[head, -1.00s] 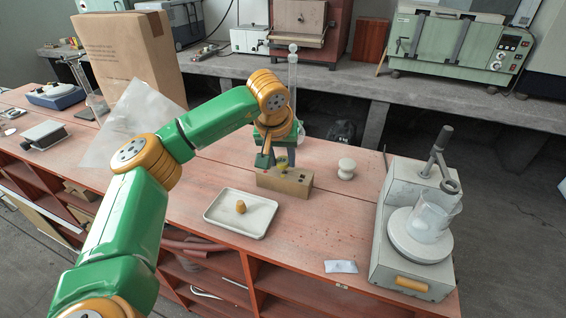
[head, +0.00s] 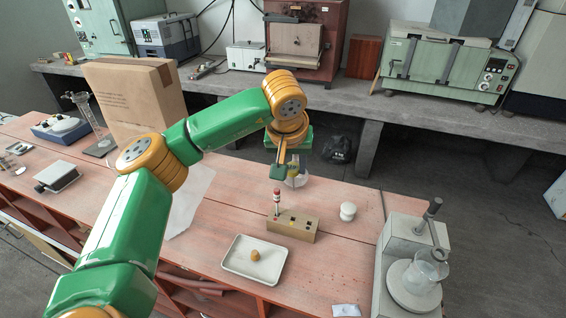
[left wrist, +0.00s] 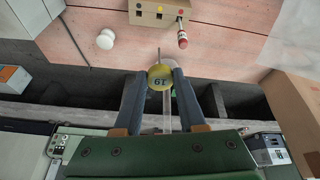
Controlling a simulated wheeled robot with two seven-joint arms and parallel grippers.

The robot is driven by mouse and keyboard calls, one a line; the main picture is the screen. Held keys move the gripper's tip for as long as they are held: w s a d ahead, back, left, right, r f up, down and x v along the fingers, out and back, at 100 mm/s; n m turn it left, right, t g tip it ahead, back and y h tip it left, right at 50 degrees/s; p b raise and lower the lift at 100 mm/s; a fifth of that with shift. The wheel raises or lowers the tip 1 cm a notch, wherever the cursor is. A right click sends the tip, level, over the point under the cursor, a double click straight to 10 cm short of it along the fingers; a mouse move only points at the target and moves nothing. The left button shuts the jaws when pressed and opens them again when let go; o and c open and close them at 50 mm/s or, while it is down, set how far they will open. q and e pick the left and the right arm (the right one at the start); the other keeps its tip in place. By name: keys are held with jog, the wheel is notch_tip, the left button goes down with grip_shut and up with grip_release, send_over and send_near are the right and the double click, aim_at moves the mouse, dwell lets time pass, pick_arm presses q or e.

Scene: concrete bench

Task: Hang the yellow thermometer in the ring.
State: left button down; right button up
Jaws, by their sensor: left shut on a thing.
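The yellow thermometer shows its round yellow top, marked 19, between my left gripper's fingers in the left wrist view (left wrist: 160,77); a thin stem points away from it. My left gripper (head: 283,172) is shut on it, raised above and behind the wooden block (head: 298,228). In the head view the thermometer is mostly hidden by the gripper. The small ring (head: 439,254) sticks out from the post of the grey stirrer (head: 400,240) at the right, above a glass beaker (head: 424,272) on the round plate. My right gripper is out of view.
A red-and-white thermometer (head: 276,203) stands in the block's left hole. A white knob-shaped object (head: 348,211) stands right of the block. A white tray (head: 232,263) with a small brown piece (head: 255,254) lies in front. A tall cardboard box (head: 135,95) stands left.

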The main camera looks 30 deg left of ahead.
pick_arm(q)
notch_tip(320, 180, up, 3)
jog(key=shift+r+p, duration=0.1)
jog(key=shift+p, duration=0.55)
jog(key=shift+w+d+r+p, duration=0.1)
jog(key=shift+d+r+p, duration=0.05)
jog(key=shift+r+p, duration=1.1)
jog(key=shift+r, duration=1.6)
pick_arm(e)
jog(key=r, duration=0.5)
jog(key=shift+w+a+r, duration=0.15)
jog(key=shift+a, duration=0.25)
pick_arm(q)
jog(key=shift+d, duration=0.1)
